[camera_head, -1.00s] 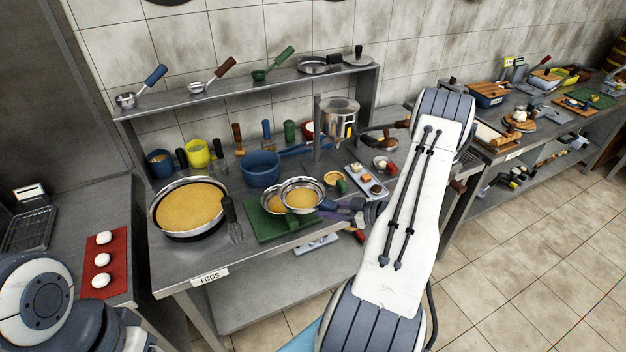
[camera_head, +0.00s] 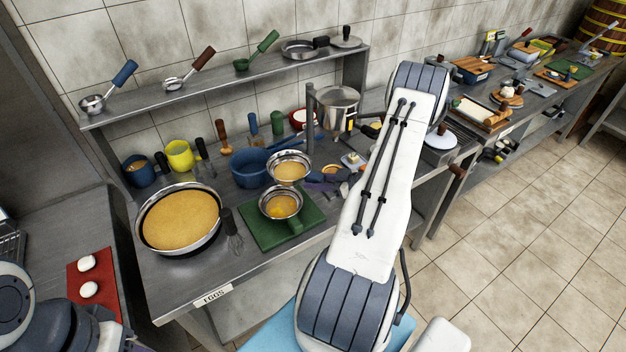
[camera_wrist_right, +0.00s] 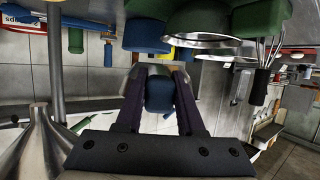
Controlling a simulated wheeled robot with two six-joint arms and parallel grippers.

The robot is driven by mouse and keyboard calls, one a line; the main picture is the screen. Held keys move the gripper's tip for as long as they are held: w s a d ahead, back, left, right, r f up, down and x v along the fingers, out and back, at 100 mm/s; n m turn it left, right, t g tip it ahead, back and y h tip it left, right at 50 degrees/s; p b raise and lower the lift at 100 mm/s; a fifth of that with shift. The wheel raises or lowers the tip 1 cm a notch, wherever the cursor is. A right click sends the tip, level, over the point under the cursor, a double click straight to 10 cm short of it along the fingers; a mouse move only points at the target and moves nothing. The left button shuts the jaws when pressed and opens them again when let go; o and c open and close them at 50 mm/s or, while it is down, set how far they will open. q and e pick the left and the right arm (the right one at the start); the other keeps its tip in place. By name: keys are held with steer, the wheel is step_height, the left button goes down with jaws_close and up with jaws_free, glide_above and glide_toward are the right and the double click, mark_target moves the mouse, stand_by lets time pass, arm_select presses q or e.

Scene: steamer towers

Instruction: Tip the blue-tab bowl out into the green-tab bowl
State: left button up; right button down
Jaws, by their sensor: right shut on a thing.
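The blue-tab bowl (camera_head: 289,168) is a steel bowl with yellow-orange contents, behind the green-tab bowl in the head view. It looks about level. My right gripper (camera_head: 322,181) reaches it from the right. In the right wrist view my right gripper (camera_wrist_right: 160,92) is shut on the blue tab (camera_wrist_right: 159,97). The green-tab bowl (camera_head: 282,202) is steel and also has yellow-orange contents. My left gripper is out of view; only part of that arm shows lower left.
A blue pot (camera_head: 247,168) is behind. A steel pot on a stand (camera_head: 340,105) rises behind my right gripper. A shelf (camera_head: 225,88) runs along the back.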

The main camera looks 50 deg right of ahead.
steer(key=shift+s+d, duration=0.1)
step_height(320, 180, down, 3)
steer(key=shift+b, duration=1.15)
steer(key=shift+d+r+n+h+b, duration=0.15)
steer(key=shift+r+n+h+b, duration=0.2)
steer(key=shift+n, duration=0.25)
steer(key=shift+d+r+n+t+h+b, duration=0.1)
steer(key=shift+r+n+t+h+b, duration=0.4)
steer(key=shift+n+b, duration=0.35)
steer(key=shift+r+n, duration=0.25)
steer(key=shift+r, duration=0.1)
steer(key=shift+r+n+h+b, duration=0.15)
steer(key=shift+n+h+b, duration=0.3)
steer(key=shift+b, duration=0.15)
steer(key=shift+r+n, duration=0.2)
steer(key=shift+n, duration=0.05)
